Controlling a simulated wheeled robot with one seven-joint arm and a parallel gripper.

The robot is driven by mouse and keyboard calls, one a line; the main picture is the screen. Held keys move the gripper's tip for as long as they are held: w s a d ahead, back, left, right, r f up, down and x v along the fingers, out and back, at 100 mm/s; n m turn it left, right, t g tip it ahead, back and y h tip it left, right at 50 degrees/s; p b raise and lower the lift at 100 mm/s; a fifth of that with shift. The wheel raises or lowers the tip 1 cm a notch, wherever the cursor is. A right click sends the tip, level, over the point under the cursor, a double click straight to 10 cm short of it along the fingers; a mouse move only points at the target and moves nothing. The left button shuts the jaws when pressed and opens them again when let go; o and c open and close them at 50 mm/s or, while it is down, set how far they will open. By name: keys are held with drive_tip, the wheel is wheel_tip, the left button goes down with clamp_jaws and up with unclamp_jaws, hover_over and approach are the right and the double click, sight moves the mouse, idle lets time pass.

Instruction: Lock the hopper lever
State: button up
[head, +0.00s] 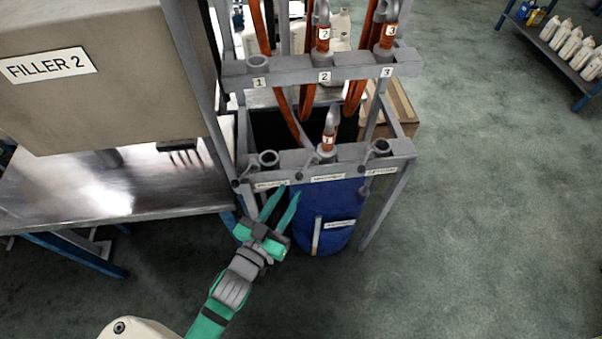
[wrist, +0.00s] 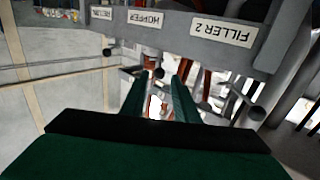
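The lower rack bar (head: 404,149) has three ring sockets with labels below them. Nozzle 1 (head: 328,134) stands upright in the middle socket, above the HOPPER label (head: 328,177). In the wrist view, upside down, the HOPPER label (wrist: 145,19) is above a dark round lever end (wrist: 159,73), apparently the hopper lever. My gripper (head: 289,190) is open and empty, just in front of the bar, left of the middle label. In the wrist view its fingers (wrist: 160,80) point at that lever end, with a clear gap between them. Contact cannot be told.
The FILLER 2 lever end (wrist: 256,113) and another lever (head: 365,188) under the right socket are nearby. Nozzles 2 (head: 323,33) and 3 (head: 389,30) hang on the upper bar. A blue drum (head: 340,210) stands below. A metal table (head: 80,195) is left; floor is free right.

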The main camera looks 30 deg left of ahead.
sight(301, 174)
drive_tip(key=w, duration=0.8)
drive_tip(key=shift+w+d, duration=0.1)
clamp_jaws()
